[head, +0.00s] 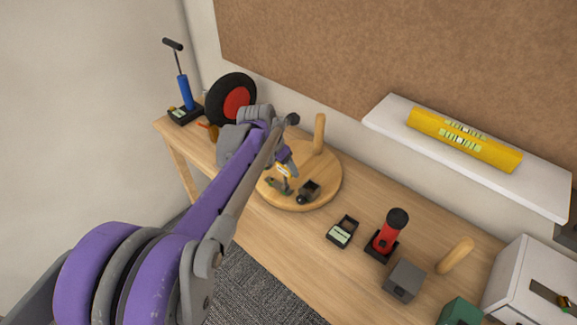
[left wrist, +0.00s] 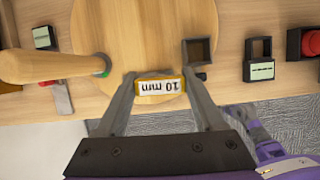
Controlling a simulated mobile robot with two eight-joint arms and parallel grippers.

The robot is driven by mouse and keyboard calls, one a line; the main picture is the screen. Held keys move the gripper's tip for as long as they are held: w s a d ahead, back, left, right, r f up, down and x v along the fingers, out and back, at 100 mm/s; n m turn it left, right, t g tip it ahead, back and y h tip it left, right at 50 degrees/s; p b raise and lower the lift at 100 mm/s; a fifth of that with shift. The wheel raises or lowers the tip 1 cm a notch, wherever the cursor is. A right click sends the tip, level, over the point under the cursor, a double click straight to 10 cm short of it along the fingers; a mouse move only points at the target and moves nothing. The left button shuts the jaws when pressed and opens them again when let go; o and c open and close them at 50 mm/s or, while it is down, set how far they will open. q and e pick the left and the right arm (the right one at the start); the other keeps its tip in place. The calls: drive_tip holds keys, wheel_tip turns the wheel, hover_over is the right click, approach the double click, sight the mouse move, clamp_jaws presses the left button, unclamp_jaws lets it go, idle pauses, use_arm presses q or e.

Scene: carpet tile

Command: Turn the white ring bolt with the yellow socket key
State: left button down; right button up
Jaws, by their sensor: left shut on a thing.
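My left gripper (head: 281,181) is over the round wooden board on the bench, partly behind my own arm. In the left wrist view my left gripper (left wrist: 160,78) is shut on the yellow socket key (left wrist: 160,87), whose label reads "10 mm" upside down. The key shows as a small yellow patch in the head view (head: 283,171). The key's working end is hidden, so I cannot tell whether it touches anything. I cannot make out the white ring bolt in either view. My right gripper is not in view.
The round board (head: 325,187) carries an upright wooden peg (head: 319,134) and a black holder (head: 309,191). Right of it are a labelled black holder (head: 342,232) and a red-and-black tool (head: 388,234). A red-hubbed wheel (head: 231,100) stands behind left. A shelf (head: 378,118) is on the wall.

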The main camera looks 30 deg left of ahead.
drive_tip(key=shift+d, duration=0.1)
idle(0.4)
use_arm(q)
drive_tip(key=shift+m, duration=0.5)
drive_tip(key=shift+r+p, duration=1.15)
drive_tip(key=shift+r, duration=1.15)
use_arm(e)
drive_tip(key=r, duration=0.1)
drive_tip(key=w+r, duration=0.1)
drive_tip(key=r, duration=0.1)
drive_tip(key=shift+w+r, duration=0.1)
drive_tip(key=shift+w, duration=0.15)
use_arm(q)
drive_tip(key=shift+f, duration=0.1)
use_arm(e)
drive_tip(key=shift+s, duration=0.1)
